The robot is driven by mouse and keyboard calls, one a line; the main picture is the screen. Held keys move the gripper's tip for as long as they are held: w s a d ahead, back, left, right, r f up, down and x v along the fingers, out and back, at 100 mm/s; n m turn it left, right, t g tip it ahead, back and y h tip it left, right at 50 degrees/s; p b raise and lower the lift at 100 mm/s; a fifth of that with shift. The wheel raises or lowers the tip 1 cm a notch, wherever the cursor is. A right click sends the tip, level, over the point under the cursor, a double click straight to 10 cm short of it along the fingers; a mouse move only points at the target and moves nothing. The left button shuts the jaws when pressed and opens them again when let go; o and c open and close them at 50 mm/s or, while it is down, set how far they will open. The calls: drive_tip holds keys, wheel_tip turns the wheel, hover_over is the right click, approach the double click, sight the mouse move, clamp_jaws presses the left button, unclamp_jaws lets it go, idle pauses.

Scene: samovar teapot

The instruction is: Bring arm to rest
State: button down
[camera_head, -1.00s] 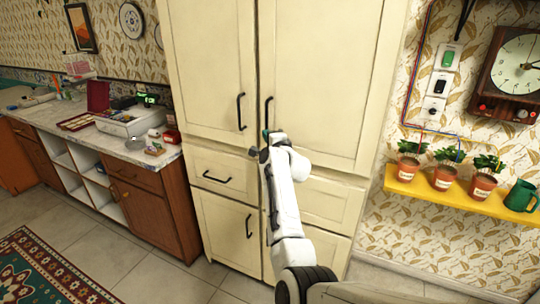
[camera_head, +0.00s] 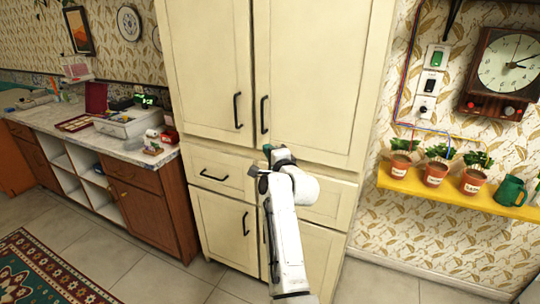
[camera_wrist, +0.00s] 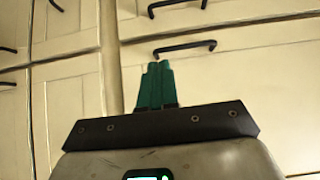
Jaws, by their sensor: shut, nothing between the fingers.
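My gripper (camera_head: 267,149) is in front of the tall cream cupboard (camera_head: 315,85), at about the height where its upper doors meet the drawers. In the wrist view its two green fingers (camera_wrist: 154,68) are together, with nothing between them. The fingertips point toward the cupboard front, and a black handle (camera_wrist: 185,47) shows just beyond them. I cannot tell how far the tips are from the cupboard. My white arm rises from the bottom of the head view and hides part of the lower cupboard.
A counter (camera_head: 60,120) with a grey box (camera_head: 125,122) and other items stands left. A yellow shelf (camera_head: 450,193) with potted plants (camera_head: 436,168) and a green mug (camera_head: 510,191) is on the right wall. A patterned rug (camera_head: 45,272) lies front left. Bare tiled floor lies between.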

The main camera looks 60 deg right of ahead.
drive_tip(key=shift+s+a, duration=0.4)
drive_tip(key=shift+s, duration=0.05)
drive_tip(key=s+a+f+n+g+y, duration=0.35)
drive_tip(key=s+a+f+n, duration=0.3)
drive_tip(key=a+f, duration=0.25)
drive_tip(key=s+a+f+n+g+y, duration=0.3)
drive_tip(key=s+a+f+n+y, duration=0.15)
drive_tip(key=a+f+n, duration=0.45)
drive_tip(key=s+a+f+n+g+y, duration=0.1)
drive_tip(key=s+a+f+n+g, duration=0.2)
drive_tip(key=s+a, duration=0.4)
drive_tip(key=s+a+f+n+g, duration=0.4)
drive_tip(key=s+a, duration=0.4)
drive_tip(key=s, duration=0.7)
drive_tip(key=shift+s+f+n+y, duration=0.4)
drive_tip(key=shift+f+n, duration=0.3)
drive_tip(key=shift+n, duration=0.15)
